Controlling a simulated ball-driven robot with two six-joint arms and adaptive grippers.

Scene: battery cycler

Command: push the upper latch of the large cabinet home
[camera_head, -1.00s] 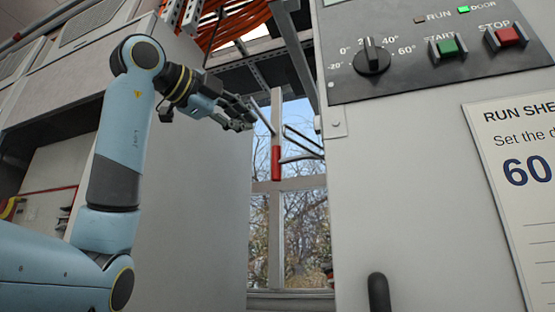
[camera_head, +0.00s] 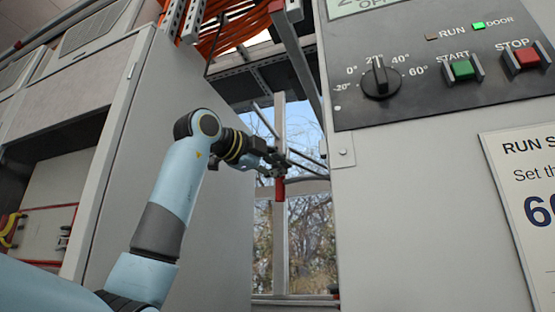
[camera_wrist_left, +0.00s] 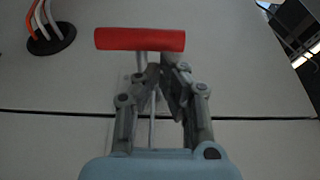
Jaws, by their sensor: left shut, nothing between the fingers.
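The upper latch has a red grip (camera_head: 280,188) on thin metal bars beside the left edge of the large cabinet (camera_head: 425,210). In the left wrist view the red grip (camera_wrist_left: 140,39) lies crosswise just beyond my fingertips, in front of a pale cabinet face with a dark seam. My left gripper (camera_head: 277,165) is at the latch, its fingers shut and empty. In the left wrist view its fingertips (camera_wrist_left: 163,70) are close to the grip; I cannot tell whether they touch it. They partly hide the metal bars. My right gripper is not in view.
A control panel (camera_head: 440,65) with a dial, start and stop buttons and a lit green DOOR lamp is on the cabinet. Another grey cabinet (camera_head: 200,220) stands left. Orange cables (camera_head: 235,15) run overhead. A window (camera_head: 305,240) shows in the gap.

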